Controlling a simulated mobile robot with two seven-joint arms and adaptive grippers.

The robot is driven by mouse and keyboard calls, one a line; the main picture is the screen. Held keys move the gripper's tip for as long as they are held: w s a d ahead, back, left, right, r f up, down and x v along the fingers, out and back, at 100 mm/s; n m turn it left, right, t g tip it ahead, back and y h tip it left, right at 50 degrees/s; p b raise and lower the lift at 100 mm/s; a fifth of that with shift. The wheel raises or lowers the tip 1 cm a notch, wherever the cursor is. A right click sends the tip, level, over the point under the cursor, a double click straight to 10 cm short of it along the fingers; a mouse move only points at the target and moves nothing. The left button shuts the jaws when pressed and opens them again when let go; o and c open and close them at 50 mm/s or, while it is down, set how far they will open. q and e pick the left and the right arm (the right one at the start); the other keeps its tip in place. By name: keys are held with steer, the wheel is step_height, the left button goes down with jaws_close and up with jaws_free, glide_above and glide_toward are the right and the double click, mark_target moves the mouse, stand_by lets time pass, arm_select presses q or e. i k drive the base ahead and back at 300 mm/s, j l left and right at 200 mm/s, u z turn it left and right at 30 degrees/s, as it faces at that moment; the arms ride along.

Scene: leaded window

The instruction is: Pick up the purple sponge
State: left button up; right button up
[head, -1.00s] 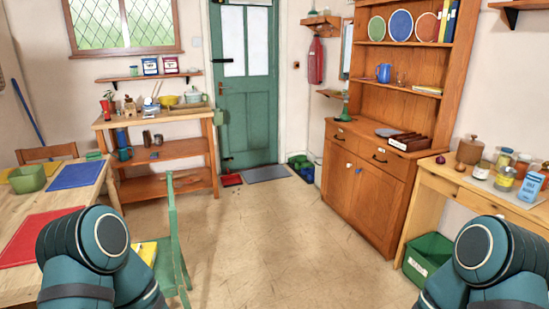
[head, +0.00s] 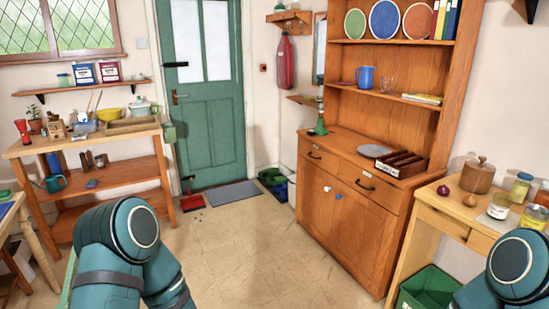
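I cannot make out a purple sponge for certain. A small blue-purple item (head: 91,184) lies on the middle shelf of the wooden workbench (head: 118,179) at the left, beside a teal watering can (head: 54,183). It is too small to tell whether it is the sponge. Parts of my two arms show at the bottom left and bottom right. Neither gripper is in view.
A wooden dresser (head: 335,215) stands at the right, with a side table (head: 440,215) and green crate (head: 428,286) nearer. A red dustpan (head: 192,202) and grey mat (head: 231,194) lie by the green door (head: 205,120). The middle floor is clear.

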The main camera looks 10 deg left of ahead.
mark_target(92, 183)
steer(key=i+u, duration=0.35)
steer(key=i, duration=0.3)
steer(key=i+l+u, duration=0.15)
steer(key=i+u, duration=0.15)
steer(key=i, duration=0.35)
steer(key=i+j, duration=0.2)
steer(key=i, duration=0.2)
steer(key=i+j+u, duration=0.1)
steer(key=i, duration=0.3)
steer(key=i+j, duration=0.2)
steer(key=i, duration=0.2)
steer(key=i+j+u, duration=0.15)
steer(key=j, duration=0.2)
steer(key=i+j+u, duration=0.15)
steer(key=j, duration=0.25)
steer(key=i+j+u, duration=0.2)
steer(key=i, duration=0.95)
steer(key=l+u, duration=0.05)
